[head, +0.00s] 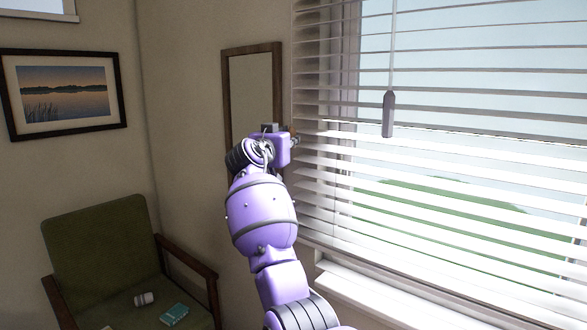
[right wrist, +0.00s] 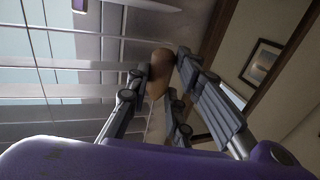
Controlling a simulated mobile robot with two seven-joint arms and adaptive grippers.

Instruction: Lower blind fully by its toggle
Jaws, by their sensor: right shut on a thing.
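The white slatted blind (head: 440,135) hangs over the window, its slats tilted open enough to show the outdoors. Its slats run down to near the sill at left; I cannot clearly tell its bottom rail. My right gripper (head: 291,140) is at the blind's left edge, and its fingers hardly show in the head view. In the right wrist view its fingers (right wrist: 162,76) are shut on a brown, rounded toggle (right wrist: 160,60). A grey toggle (head: 388,114) hangs on a thin cord in front of the blind, apart from my gripper. My left gripper is out of view.
A wood-framed mirror or panel (head: 253,75) is on the wall behind my right gripper. A green armchair (head: 95,245) with small items on its seat stands lower left. The white window sill (head: 350,287) juts out below the blind. A framed picture (head: 62,93) hangs at left.

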